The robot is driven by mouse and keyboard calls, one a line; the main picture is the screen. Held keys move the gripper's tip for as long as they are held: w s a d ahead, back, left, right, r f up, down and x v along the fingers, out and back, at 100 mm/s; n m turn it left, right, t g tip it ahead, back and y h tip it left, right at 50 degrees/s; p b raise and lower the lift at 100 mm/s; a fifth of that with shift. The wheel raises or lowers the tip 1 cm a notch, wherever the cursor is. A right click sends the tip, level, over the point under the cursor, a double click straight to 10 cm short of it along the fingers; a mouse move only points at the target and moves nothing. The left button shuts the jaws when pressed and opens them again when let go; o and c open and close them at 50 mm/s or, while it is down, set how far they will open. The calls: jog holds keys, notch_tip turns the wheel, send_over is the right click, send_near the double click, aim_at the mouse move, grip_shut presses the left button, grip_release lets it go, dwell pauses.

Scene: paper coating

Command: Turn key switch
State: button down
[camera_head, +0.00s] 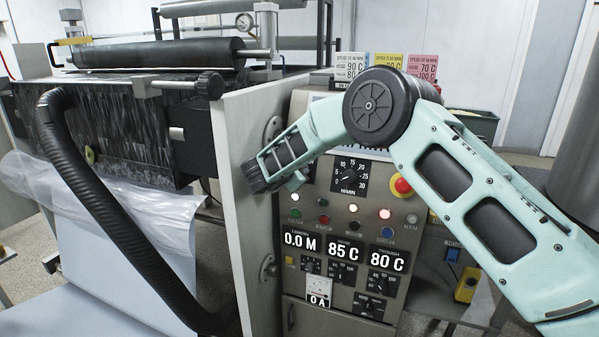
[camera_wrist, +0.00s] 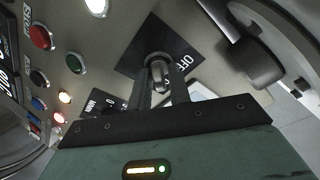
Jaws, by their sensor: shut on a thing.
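The key switch (camera_wrist: 158,65) sits on a black square plate marked OFF (camera_wrist: 187,62) in the wrist view. My gripper (camera_wrist: 162,80) is at the switch, with its two dark fingers on either side of the knob, shut on it. The plate looks tilted in this view because the camera is turned. In the head view my pale green wrist (camera_head: 290,155) reaches across the upper left of the control panel (camera_head: 300,250). It hides the key switch there, and the fingertips cannot be made out.
A red emergency button (camera_head: 401,186), a round dial (camera_head: 350,173) and lit lamps (camera_head: 353,208) sit close by on the panel. Displays read 0.0 M, 85 C and 80 C. A grey side plate (camera_head: 247,210) with hinges stands left of the panel. A black hose (camera_head: 110,210) hangs farther left.

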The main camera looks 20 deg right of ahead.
dwell(0.4)
jog(key=c, duration=1.5)
grip_release()
jog(key=shift+s+a, duration=0.1)
jog(key=b+v, duration=0.2)
jog(key=v, duration=1.5)
